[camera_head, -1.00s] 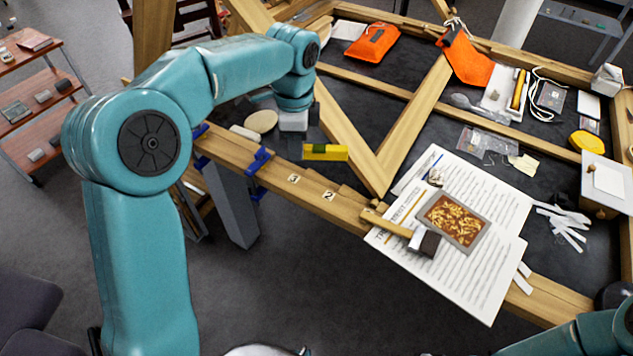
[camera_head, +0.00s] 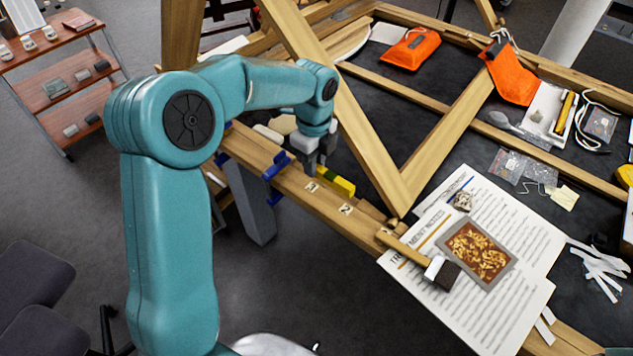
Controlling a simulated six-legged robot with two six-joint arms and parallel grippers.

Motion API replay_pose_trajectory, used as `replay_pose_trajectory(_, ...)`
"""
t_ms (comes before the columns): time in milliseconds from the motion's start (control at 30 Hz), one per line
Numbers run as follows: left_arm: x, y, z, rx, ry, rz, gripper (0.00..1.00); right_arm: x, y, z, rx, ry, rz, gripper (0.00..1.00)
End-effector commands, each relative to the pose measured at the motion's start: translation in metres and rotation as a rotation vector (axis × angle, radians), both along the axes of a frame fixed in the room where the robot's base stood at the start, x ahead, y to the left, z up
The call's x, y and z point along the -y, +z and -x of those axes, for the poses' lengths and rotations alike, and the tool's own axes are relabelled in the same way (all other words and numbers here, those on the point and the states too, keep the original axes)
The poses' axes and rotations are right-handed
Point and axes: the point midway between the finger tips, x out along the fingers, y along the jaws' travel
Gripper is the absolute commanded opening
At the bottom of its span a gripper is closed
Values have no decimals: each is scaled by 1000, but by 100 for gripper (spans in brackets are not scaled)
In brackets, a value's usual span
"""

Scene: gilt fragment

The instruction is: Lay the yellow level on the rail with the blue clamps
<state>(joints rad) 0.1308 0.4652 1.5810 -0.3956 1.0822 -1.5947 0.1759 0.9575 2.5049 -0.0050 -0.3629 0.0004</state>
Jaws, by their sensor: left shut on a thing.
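The yellow level (camera_head: 340,182) is a short yellow bar with a dark green middle. My left gripper (camera_head: 314,168) is shut on its left end, and the fingers hide that end. The level sits just behind the wooden rail (camera_head: 330,201) in the picture, at a slant; I cannot tell whether it touches the rail. The rail runs along the near edge of the frame and carries blue clamps (camera_head: 277,165) left of the gripper. Small tags marked 3 and 2 lie on the rail in front of the level. My right gripper is not in view.
A brush-like hammer (camera_head: 436,270) and a gilt fragment (camera_head: 478,251) lie on printed sheets (camera_head: 440,296) to the right. Diagonal wooden beams (camera_head: 360,130) rise behind the level. Orange pouches (camera_head: 409,52) lie farther back.

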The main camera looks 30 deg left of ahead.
Motion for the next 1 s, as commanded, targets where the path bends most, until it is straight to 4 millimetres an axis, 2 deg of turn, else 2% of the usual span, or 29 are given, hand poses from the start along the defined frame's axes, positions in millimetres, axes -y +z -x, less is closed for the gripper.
replay_pose_trajectory(33, 0, -11, 0, -5, 0, 0, 0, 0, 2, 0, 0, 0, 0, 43)
replay_pose_trajectory(100, 0, -22, 0, -2, -1, 0, 0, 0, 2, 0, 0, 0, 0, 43)
replay_pose_trajectory(267, 0, -37, -2, -2, 0, 0, 0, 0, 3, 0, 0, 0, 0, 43)
replay_pose_trajectory(500, 0, -72, -4, -2, 0, 0, 0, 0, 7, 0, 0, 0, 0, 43)
replay_pose_trajectory(933, 0, -81, -4, 1, 0, 0, 0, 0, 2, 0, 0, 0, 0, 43)
replay_pose_trajectory(967, 0, -79, -4, 1, 0, -1, 30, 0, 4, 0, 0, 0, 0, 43)
replay_pose_trajectory(1000, 0, -79, -4, 1, 0, -1, 43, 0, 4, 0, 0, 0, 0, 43)
